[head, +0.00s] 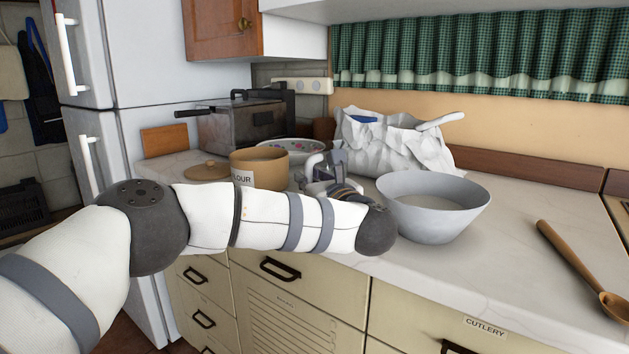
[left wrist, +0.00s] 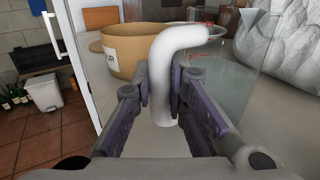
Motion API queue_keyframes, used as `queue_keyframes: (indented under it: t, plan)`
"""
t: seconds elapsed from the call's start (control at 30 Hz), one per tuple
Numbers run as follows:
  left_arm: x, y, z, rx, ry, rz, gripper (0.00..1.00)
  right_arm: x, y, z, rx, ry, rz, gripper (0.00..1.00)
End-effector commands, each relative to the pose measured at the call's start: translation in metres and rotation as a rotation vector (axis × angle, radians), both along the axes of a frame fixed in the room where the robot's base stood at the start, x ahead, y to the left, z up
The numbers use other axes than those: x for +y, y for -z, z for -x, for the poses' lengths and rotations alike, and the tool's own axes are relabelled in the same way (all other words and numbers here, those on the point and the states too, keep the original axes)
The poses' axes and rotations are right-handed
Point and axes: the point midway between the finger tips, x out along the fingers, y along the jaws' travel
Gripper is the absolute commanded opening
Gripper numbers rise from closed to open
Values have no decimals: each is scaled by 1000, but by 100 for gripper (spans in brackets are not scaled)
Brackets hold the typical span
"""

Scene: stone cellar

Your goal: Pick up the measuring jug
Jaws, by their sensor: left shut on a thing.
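The measuring jug is clear, with red markings and a white handle (left wrist: 162,88), in the middle of the left wrist view. Its clear body (left wrist: 222,88) extends to the right of the handle. My left gripper (left wrist: 161,97) is shut on the handle, one finger on each side. In the head view my left gripper (head: 326,168) is partly hidden behind my own forearm and wrist, and the jug is mostly hidden there too. I cannot tell whether the jug's base touches the worktop. My right gripper is in neither view.
A tan flour tin (head: 262,166) stands close left of the jug, its lid (head: 207,171) beside it. A grey mixing bowl (head: 432,222) stands right of my wrist. A crumpled white bag (head: 390,147) is behind, a wooden spoon (head: 575,262) far right. Worktop between bowl and spoon is clear.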

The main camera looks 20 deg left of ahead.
Motion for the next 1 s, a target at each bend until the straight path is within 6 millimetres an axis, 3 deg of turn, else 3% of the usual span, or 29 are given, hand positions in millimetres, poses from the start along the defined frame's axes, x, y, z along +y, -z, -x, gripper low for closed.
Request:
queue_keyframes:
  t: [0.17, 0.37, 0.5, 0.7, 1.0]
  plan:
    - [-2, -37, 3, -11, 2, 2, 0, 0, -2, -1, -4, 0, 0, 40]
    - [-28, -94, 44, -13, 4, 1, 0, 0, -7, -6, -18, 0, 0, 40]
    - [-51, -108, 80, -7, 4, 1, 0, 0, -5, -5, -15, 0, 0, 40]
    - [-70, -128, 112, -10, 3, -2, 0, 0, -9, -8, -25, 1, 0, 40]
    - [-74, -127, 120, -5, 0, 1, 0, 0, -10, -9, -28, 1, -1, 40]
